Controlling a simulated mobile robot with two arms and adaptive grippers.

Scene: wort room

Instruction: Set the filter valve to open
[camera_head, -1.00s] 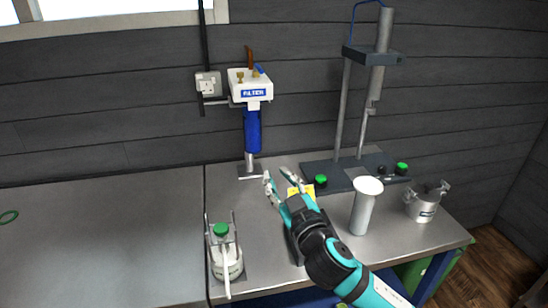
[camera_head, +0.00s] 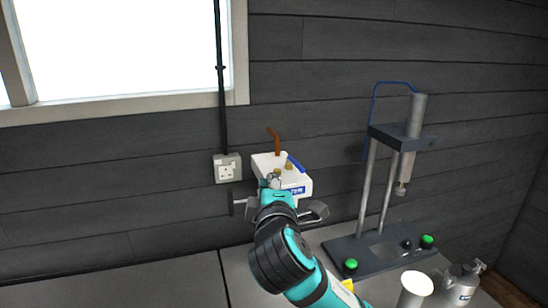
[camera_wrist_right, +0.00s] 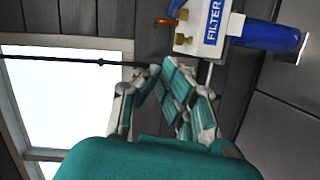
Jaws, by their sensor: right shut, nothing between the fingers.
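The filter's white head (camera_head: 266,162) is mounted on the wall, with a blue lever (camera_head: 296,164) and brass fittings on top. I cannot tell the valve's setting from the lever. In the right wrist view the white head (camera_wrist_right: 208,22) shows sideways, with its FILTER label and blue bowl (camera_wrist_right: 268,35). My right gripper (camera_head: 268,183) is in front of the head's lower left side and hides part of it and the bowl in the head view. In the right wrist view the gripper (camera_wrist_right: 160,68) is shut and empty, beside the head and apart from the lever. My left gripper is out of view.
A brown pipe (camera_head: 274,142) rises behind the filter head. A wall socket (camera_head: 227,168) with a dark cable is close on its left. A stand (camera_head: 362,252) with green knobs, a white cylinder (camera_head: 415,285) and a metal pot (camera_head: 460,284) are at the right.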

